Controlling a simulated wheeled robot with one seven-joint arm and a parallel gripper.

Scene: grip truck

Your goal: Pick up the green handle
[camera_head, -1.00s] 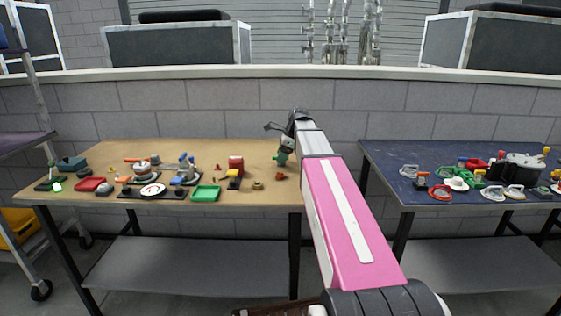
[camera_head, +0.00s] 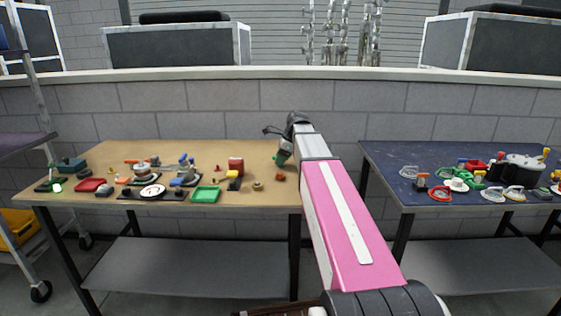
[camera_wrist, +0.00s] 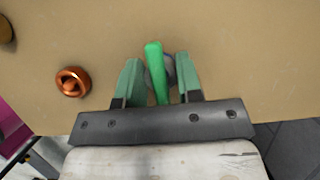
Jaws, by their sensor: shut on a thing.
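The green handle (camera_wrist: 156,72) stands out between the two teal fingers of my gripper (camera_wrist: 157,62) in the wrist view. A grey rounded part shows behind it, close to the right finger. My gripper is shut on the handle; the exact contact on each side is hard to make out. In the head view my gripper (camera_head: 282,156) is over the right end of the wooden table (camera_head: 130,213), and the handle cannot be told apart from the fingers there.
A copper-coloured ring-like piece (camera_wrist: 73,82) lies left of my gripper in the wrist view. A dark blue table (camera_head: 400,197) with more parts stands right.

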